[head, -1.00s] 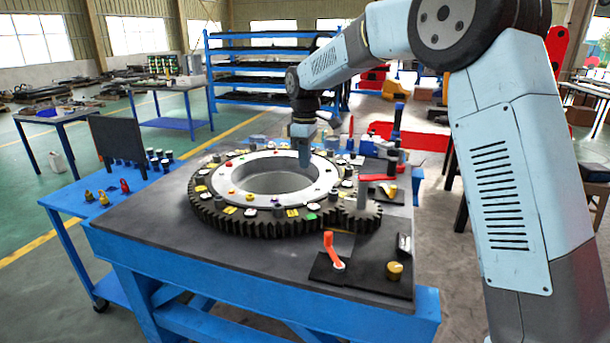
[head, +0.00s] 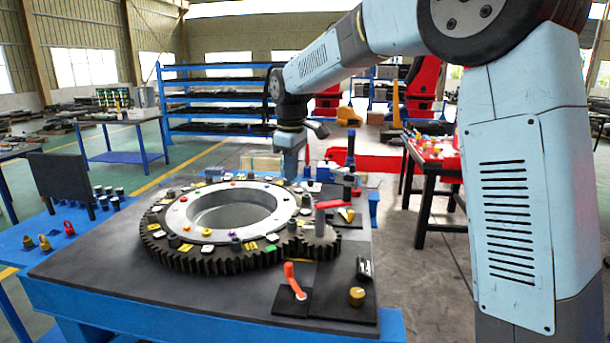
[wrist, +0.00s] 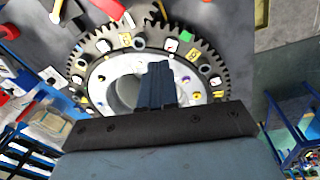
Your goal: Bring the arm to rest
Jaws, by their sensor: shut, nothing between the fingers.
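My gripper (head: 291,165) hangs pointing down over the far right side of the large ring gear (head: 165,250) in the head view. In the wrist view my gripper (wrist: 158,65) shows its fingers together, with nothing between them, in front of the ring gear (wrist: 205,55). My arm reaches in from the right of the head view and bends down at the wrist. The gap between the fingertips and the gear is hard to judge.
The gear lies on a blue-framed bench (head: 90,275) with a small pinion (head: 318,243), a red-handled crank (head: 290,275) and a brass knob (head: 357,296). A blue side table (head: 50,225) stands left. A dark table (head: 425,160) stands right. Blue shelving (head: 215,100) stands behind.

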